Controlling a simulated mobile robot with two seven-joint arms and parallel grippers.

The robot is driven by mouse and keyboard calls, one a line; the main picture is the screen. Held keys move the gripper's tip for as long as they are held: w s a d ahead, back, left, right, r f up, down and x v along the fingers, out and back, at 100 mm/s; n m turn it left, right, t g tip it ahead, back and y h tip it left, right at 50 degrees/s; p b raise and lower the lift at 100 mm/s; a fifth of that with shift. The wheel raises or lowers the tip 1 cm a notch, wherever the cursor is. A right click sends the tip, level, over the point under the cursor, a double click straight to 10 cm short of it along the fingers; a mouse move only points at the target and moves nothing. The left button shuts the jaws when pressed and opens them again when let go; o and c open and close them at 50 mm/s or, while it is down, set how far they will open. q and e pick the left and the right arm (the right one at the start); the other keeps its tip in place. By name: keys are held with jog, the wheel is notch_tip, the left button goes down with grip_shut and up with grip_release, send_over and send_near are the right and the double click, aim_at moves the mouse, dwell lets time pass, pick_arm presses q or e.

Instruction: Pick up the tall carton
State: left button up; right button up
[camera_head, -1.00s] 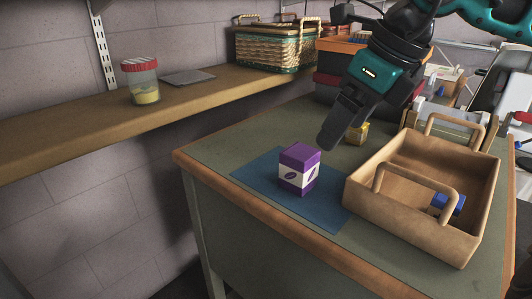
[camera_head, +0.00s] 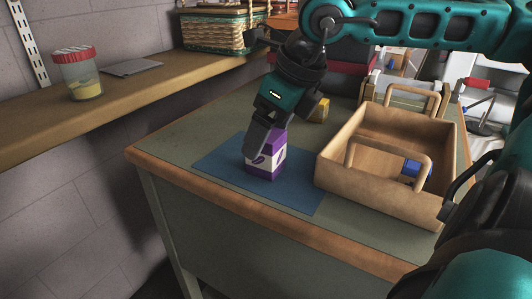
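The carton (camera_head: 270,167), purple with a white band, stands upright on the blue mat (camera_head: 222,163) on the table. My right gripper (camera_head: 258,142) comes down from above, with its dark fingers over the carton's upper left part. The fingers hide part of the carton's top and front. They are seen nearly side-on, so I cannot tell whether they touch or grip it. My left gripper is not in view.
A wooden basket (camera_head: 333,171) with a handle stands right of the mat, with a blue item (camera_head: 411,168) inside. A yellow block (camera_head: 319,110) stands behind. A wall shelf at left holds a red-lidded jar (camera_head: 78,75) and a wicker basket (camera_head: 213,33).

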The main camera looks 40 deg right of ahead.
aim_at(272, 134)
jog(key=x, duration=0.2)
jog(key=d+b+x, duration=0.1)
jog(key=x, duration=0.1)
jog(key=shift+s, duration=0.15)
jog(key=shift+w+a+f, duration=0.2)
jog(key=shift+w+f, duration=0.1)
jog(key=shift+f, duration=0.25)
jog(key=c, duration=1.2)
